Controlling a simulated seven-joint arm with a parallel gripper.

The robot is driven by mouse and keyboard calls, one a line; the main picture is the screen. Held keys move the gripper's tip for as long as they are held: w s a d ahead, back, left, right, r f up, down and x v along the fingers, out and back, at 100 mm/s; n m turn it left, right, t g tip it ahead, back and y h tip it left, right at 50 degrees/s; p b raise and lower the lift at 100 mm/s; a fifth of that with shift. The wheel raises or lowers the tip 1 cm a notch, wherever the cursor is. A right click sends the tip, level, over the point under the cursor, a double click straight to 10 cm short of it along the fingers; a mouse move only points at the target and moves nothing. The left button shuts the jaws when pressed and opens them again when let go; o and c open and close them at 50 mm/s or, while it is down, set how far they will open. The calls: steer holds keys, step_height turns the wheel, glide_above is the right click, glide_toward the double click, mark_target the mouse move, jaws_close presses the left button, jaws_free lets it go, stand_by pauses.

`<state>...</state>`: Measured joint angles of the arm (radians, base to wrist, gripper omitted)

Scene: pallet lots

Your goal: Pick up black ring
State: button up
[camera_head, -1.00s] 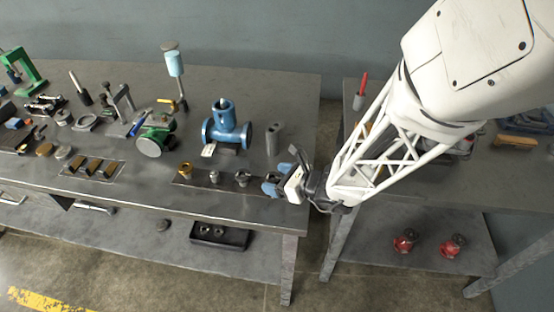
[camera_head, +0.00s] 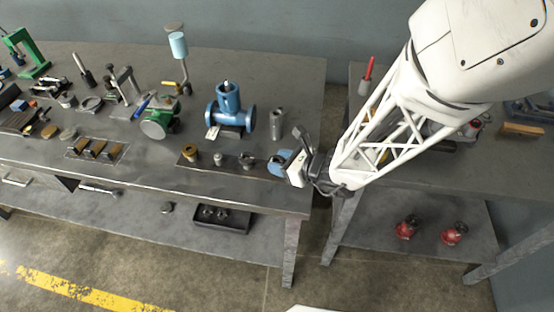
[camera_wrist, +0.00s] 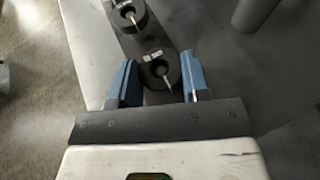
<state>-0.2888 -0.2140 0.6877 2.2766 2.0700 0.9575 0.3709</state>
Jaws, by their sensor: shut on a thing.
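My gripper (camera_head: 280,163) is at the front right of the left table, at the right end of a dark strip (camera_head: 205,163). The wrist view shows its two blue fingers (camera_wrist: 160,82) on either side of a dark round part with a hole, the black ring (camera_wrist: 172,73). The fingers are shut on it. A pale tag and a thin pin show at its middle. The ring seems to be still at the strip; I cannot tell whether it is lifted. In the head view the fingers hide it. A similar dark ring (camera_wrist: 127,17) stands farther along the strip.
A brass ring (camera_head: 190,154) and a small grey part (camera_head: 218,160) stand along the strip. Behind are a blue valve (camera_head: 230,112) and a grey cylinder (camera_head: 277,122). A gap separates this table from the right table (camera_head: 440,185).

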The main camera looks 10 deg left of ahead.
steer(key=shift+r, duration=0.1)
steer(key=shift+r, duration=0.8)
step_height(320, 180, up, 2)
steer(key=shift+r, duration=0.1)
steer(key=s+d, duration=0.4)
steer(key=s, duration=0.3)
steer(key=s+d+r, duration=0.1)
steer(key=s+d, duration=0.3)
steer(key=s, duration=0.3)
steer(key=shift+w+a, duration=0.1)
steer(key=w+a+r+n+g, duration=0.2)
steer(key=w+a+r, duration=0.3)
steer(key=w+a, duration=0.3)
steer(key=w+a+r+n+g, duration=0.2)
steer(key=w+a+r, duration=0.3)
steer(key=w+a, duration=0.3)
steer(key=w+a+r+n+g, duration=0.2)
steer(key=w+a+r, duration=0.3)
steer(key=w, duration=0.8)
steer(key=a+g, duration=0.1)
steer(key=a, duration=0.2)
steer(key=shift+w+a+r+n+g+y, duration=0.3)
steer(key=shift+a+r+n+g+y, duration=0.05)
steer(key=shift+n+g+y, duration=0.05)
